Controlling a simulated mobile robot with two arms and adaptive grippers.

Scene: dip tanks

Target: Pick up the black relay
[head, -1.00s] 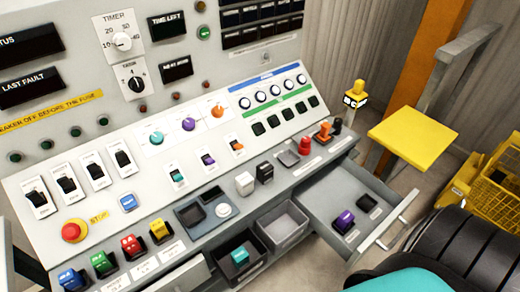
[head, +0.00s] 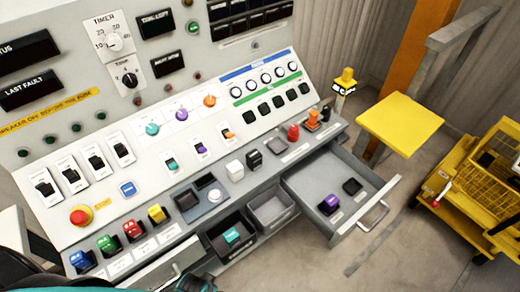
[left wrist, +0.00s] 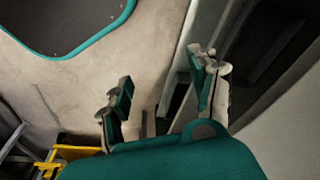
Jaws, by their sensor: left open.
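The black relay (head: 254,159) appears to be the small upright black block on the console's front ledge, just right of a white block (head: 235,170). Nothing touches it. My left arm comes in low at the left of the head view, and its gripper is at most partly seen at the bottom edge. In the left wrist view my left gripper (left wrist: 163,92) has its two teal-padded fingers spread, with nothing between them. The black relay cannot be made out in that view. My right gripper is not in view.
The open drawer (head: 300,190) holds a purple block (head: 328,205). A black bin (head: 214,245) holds a teal block (head: 231,236). Red (head: 293,132) and orange (head: 312,120) parts stand farther right on the ledge. A yellow stool (head: 400,124) and yellow cart (head: 440,205) stand right.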

